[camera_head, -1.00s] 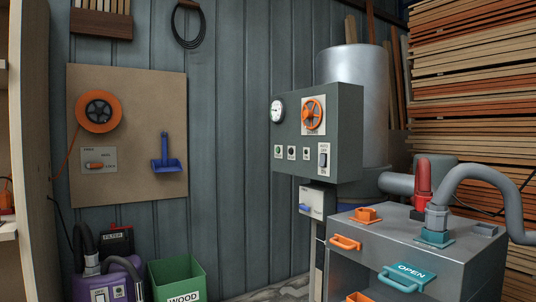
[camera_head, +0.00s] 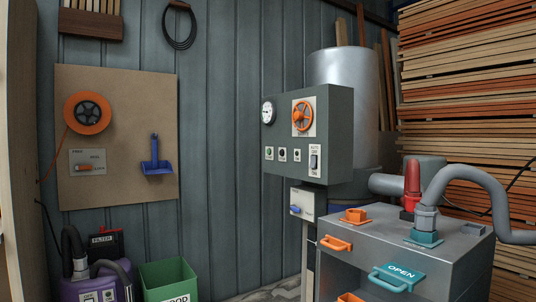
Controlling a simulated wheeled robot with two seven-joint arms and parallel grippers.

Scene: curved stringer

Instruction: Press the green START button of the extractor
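The extractor's grey control box (camera_head: 340,130) hangs in front of a large silver cylinder (camera_head: 345,75). Its front carries a round gauge (camera_head: 267,112) and an orange handwheel (camera_head: 302,116). A row of small buttons sits below them; the left one (camera_head: 269,153) looks greenish, with a middle button (camera_head: 283,154) and a right button (camera_head: 297,155) beside it. Their labels are too small to read, so I cannot tell which is START. A switch (camera_head: 314,158) is at the right. Neither of my grippers is in view.
A grey metal cabinet (camera_head: 450,262) with orange and teal handles and a thick hose (camera_head: 462,175) stands in front at the right. A green bin (camera_head: 168,278) and a purple vacuum (camera_head: 95,287) stand lower left. A brown board (camera_head: 120,185) hangs on the wall.

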